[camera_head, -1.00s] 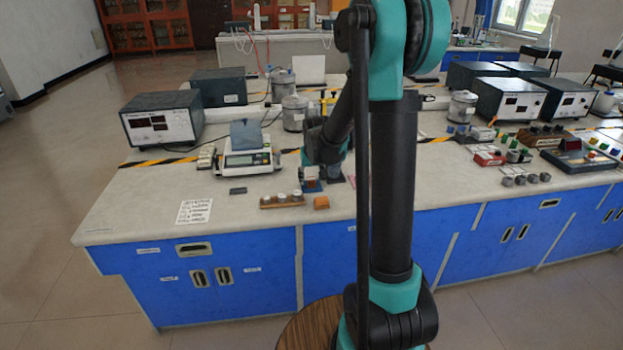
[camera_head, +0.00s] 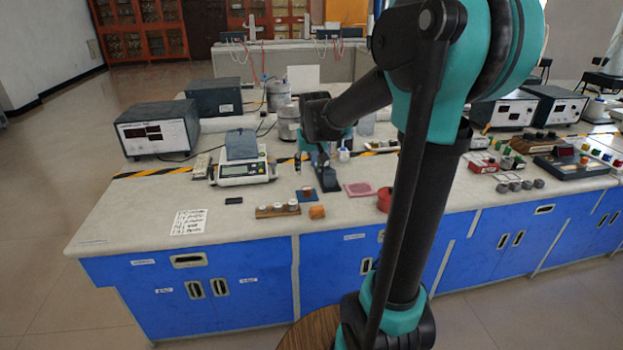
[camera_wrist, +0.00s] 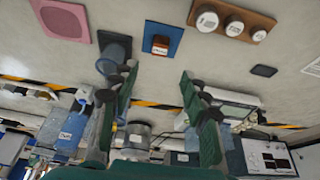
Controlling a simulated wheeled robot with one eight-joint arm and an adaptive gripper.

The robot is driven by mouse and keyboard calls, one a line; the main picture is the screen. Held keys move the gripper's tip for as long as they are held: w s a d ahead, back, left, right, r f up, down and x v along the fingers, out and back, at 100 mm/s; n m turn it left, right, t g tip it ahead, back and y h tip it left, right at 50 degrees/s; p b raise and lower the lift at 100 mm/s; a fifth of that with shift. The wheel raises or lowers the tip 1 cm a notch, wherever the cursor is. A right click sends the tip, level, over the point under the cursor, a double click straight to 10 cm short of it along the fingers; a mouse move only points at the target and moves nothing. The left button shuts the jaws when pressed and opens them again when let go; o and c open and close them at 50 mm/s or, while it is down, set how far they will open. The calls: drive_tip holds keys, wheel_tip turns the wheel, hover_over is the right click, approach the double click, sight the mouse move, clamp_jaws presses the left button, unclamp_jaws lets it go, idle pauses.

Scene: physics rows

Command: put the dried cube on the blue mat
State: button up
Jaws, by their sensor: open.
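A small brown-red cube with a white label (camera_wrist: 159,46) rests on the blue mat (camera_wrist: 176,34) in the wrist view. In the head view the blue mat (camera_head: 299,191) lies on the bench behind an orange block (camera_head: 317,212), with the small cube (camera_head: 307,191) on it. My gripper (camera_wrist: 160,78) is open, its two green fingers spread with nothing between them. It is apart from the cube and mat. In the head view my gripper (camera_head: 318,150) is above the bench, partly hidden behind the dark arm links.
A dark blue stand (camera_head: 326,177) is close beside the mat, with a pink mat (camera_head: 362,188) and red container (camera_head: 384,200) farther right. A wooden rack of white-capped vials (camera_head: 278,211) is at the left front. A balance (camera_head: 243,173) stands behind left.

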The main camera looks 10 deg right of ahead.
drive_tip(key=s+d+f, duration=0.1)
drive_tip(key=s+f, duration=0.3)
drive_tip(key=s, duration=0.4)
drive_tip(key=s+d+f, duration=0.1)
drive_tip(key=s+f, duration=0.3)
drive_tip(key=s, duration=0.4)
drive_tip(key=s+d+f, duration=0.2)
drive_tip(key=s+f, duration=0.2)
drive_tip(key=s, duration=0.5)
drive_tip(key=shift+f, duration=0.3)
drive_tip(key=shift+d, duration=0.1)
